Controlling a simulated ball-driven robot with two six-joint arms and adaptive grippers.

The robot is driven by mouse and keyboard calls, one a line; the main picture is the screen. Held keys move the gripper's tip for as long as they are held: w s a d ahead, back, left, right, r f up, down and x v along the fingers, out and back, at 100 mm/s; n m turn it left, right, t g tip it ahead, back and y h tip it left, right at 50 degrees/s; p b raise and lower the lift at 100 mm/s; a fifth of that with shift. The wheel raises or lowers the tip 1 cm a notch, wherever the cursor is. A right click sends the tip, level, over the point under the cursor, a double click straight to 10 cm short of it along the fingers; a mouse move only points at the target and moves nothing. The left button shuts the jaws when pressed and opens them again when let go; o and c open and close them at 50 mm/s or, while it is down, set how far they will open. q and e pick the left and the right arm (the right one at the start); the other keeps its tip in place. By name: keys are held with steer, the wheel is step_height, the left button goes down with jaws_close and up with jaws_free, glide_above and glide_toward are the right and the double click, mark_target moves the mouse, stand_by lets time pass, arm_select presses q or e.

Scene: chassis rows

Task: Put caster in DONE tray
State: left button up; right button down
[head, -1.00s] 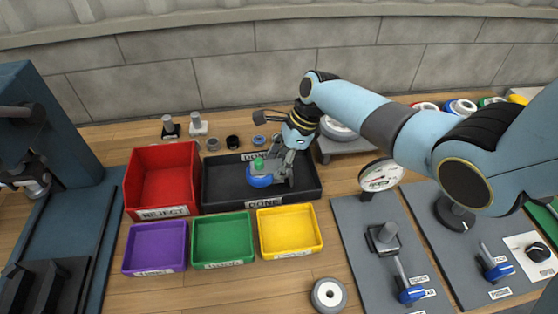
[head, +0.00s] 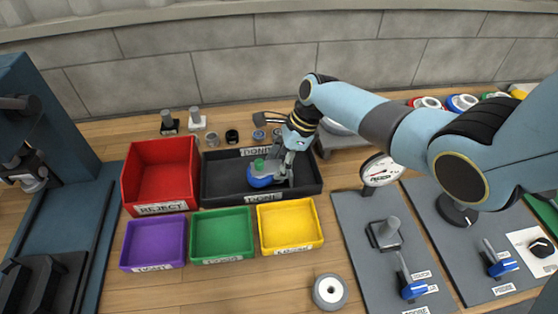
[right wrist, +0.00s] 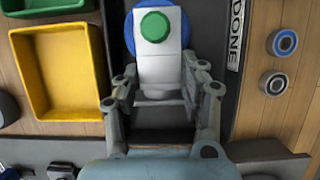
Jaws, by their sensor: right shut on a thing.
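The caster (head: 261,180), with a blue wheel, a pale bracket and a green round part, is inside the outline of the black DONE tray (head: 222,180). My right gripper (head: 286,171) is shut on it from the right. In the right wrist view, the caster (right wrist: 172,58) sits between the fingers of my right gripper (right wrist: 160,88), green part facing the camera. The dark tray floor (right wrist: 215,40) shows beside it. I cannot tell whether the caster touches the tray floor. My left gripper is not in view.
A red REJECT tray (head: 162,170) stands left of the DONE tray. Purple (head: 153,242), green (head: 222,233) and yellow (head: 289,226) trays line its front. Small parts stand behind it. A loose wheel (head: 330,291) lies in front, left of a grey fixture plate (head: 375,260).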

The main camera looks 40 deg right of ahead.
steer(key=shift+f, duration=0.45)
steer(key=c, duration=0.7)
jaws_free()
steer(key=shift+o, duration=0.2)
steer(key=v, duration=1.2)
steer(key=shift+f, duration=0.1)
